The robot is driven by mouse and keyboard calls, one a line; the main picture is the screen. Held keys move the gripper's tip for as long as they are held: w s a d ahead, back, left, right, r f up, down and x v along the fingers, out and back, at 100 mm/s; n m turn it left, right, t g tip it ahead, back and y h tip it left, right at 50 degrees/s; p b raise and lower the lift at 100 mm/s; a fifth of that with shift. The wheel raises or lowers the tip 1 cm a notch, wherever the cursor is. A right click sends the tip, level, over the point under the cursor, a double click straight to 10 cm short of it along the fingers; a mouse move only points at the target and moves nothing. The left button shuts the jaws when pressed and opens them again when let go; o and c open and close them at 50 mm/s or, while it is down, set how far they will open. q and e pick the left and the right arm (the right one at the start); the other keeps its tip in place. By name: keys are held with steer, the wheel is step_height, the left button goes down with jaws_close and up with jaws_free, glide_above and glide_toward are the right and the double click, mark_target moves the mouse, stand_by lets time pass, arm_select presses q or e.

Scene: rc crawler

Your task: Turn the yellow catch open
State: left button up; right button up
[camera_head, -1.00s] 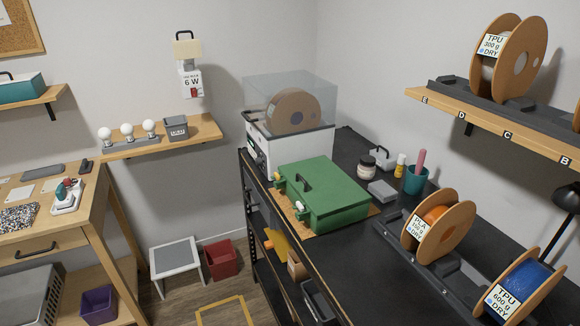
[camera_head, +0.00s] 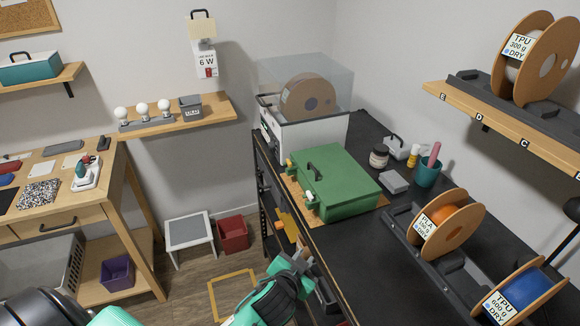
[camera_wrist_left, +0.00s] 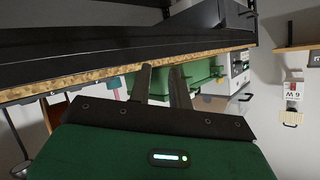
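A green case (camera_head: 335,180) lies shut on a tan board on the black bench. My right gripper is not in view.
A white machine with a clear cover (camera_head: 303,135) stands behind the case. A grey block (camera_head: 394,182), a jar (camera_head: 379,157), a teal cup (camera_head: 427,172) and filament spools (camera_head: 446,230) are to the right. The bench's left edge lies between my gripper and the case.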

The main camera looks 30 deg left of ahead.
arm_select(q)
steer(key=w+d+r+m+t+h, duration=0.3)
steer(key=w+d+r+m+h, duration=0.15)
steer(key=r, duration=0.55)
steer(key=w+d+r+m+t+h, duration=0.3)
steer(key=w+d+r+t+h, duration=0.15)
steer(key=r, duration=0.45)
steer(key=w+d+r+m+g+h, duration=0.2)
steer(key=d+m+g+h, duration=0.9)
steer(key=m, duration=0.7)
steer(key=f+g+y, duration=0.1)
steer(key=y, duration=0.1)
steer(key=w+f+m+g+y, duration=0.1)
steer(key=g, duration=0.1)
steer(key=w+a+f+m+g+y, duration=0.1)
steer(key=f+g+y, duration=0.1)
steer(key=shift+w+a+y, duration=0.1)
steer(key=shift+w+y, duration=0.15)
steer(key=shift+y, duration=0.05)
steer(key=n+g+y, duration=0.2)
steer(key=n+y, duration=0.3)
steer(key=y, duration=1.2)
glide_toward(289, 162)
steer(key=p+x, duration=0.5)
steer(key=x, duration=0.2)
steer(key=shift+w, duration=0.1)
steer(key=shift+w+a+f, duration=0.15)
steer(key=shift+a+f, duration=0.05)
steer(key=shift+f, duration=0.3)
